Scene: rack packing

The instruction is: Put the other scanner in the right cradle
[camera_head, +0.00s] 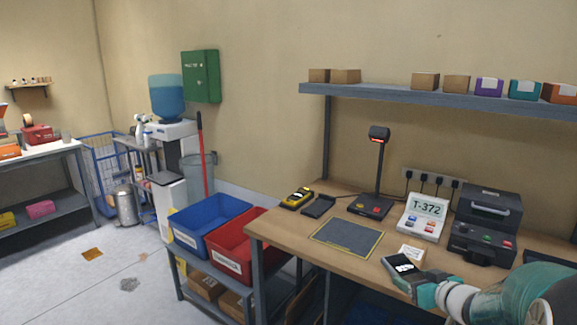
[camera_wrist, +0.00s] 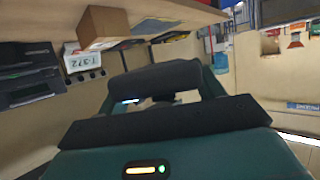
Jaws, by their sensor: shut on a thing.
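My gripper (camera_head: 413,283) is at the lower right of the head view, over the front edge of the workbench. It is shut on a dark handheld scanner (camera_head: 402,265) with a pale screen; the scanner is mostly hidden between the jaws (camera_wrist: 160,98) in the wrist view. A yellow and black scanner (camera_head: 297,197) sits at the back left of the bench, in the left cradle, which it mostly covers. The right cradle (camera_head: 318,206) is black, low and empty, just right of it. The held scanner is well to the right of and nearer than that cradle.
A grey mat (camera_head: 346,237) lies before the cradles. A black lamp-like stand (camera_head: 378,170), a T-372 display (camera_head: 421,216) and a black printer (camera_head: 485,220) stand along the back. A shelf (camera_head: 430,100) hangs above.

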